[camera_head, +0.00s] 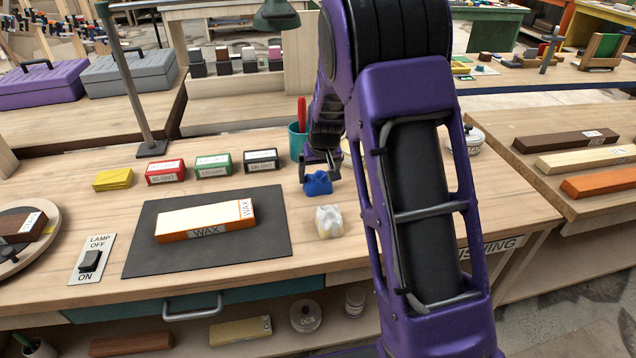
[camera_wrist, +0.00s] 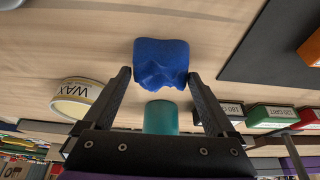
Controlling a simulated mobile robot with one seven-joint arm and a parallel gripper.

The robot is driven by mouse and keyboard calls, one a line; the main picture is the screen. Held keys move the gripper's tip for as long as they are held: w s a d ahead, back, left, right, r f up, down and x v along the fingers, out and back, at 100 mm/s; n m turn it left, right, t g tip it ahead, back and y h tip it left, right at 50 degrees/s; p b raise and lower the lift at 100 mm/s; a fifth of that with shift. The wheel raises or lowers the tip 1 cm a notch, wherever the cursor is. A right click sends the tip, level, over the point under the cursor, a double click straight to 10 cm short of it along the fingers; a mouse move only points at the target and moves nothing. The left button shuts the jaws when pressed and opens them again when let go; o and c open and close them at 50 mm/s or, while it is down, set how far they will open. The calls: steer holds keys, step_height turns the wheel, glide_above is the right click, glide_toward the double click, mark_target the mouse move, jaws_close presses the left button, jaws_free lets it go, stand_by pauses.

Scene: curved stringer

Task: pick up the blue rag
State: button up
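The blue rag (camera_head: 318,184) lies crumpled on the wooden workbench, just right of the dark mat. It also shows in the wrist view (camera_wrist: 161,60), upper middle. My gripper (camera_head: 321,166) is above and just behind the rag in the head view. In the wrist view my gripper (camera_wrist: 159,76) has its two fingers spread wide, with the rag centred at the fingertips. One finger is on each side of the rag's lower part in that picture. I cannot tell whether the fingers touch it. Nothing is held.
A white rag (camera_head: 329,221) lies close in front of the blue one. A teal cup (camera_head: 297,143) with a red-handled item stands behind, beside a wax tin (camera_wrist: 75,100). Grit boxes (camera_head: 213,166) line up to the left. A wax-labelled block (camera_head: 205,219) rests on the dark mat (camera_head: 150,258).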

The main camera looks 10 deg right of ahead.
mark_target(318, 175)
steer(key=c, duration=0.9)
steer(key=shift+o, duration=0.2)
step_height(318, 175, up, 10)
steer(key=p, duration=0.1)
steer(key=shift+p, duration=0.4)
steer(key=o, duration=0.8)
steer(key=shift+c, duration=0.2)
steer(key=c, duration=0.6)
steer(key=shift+a, duration=0.1)
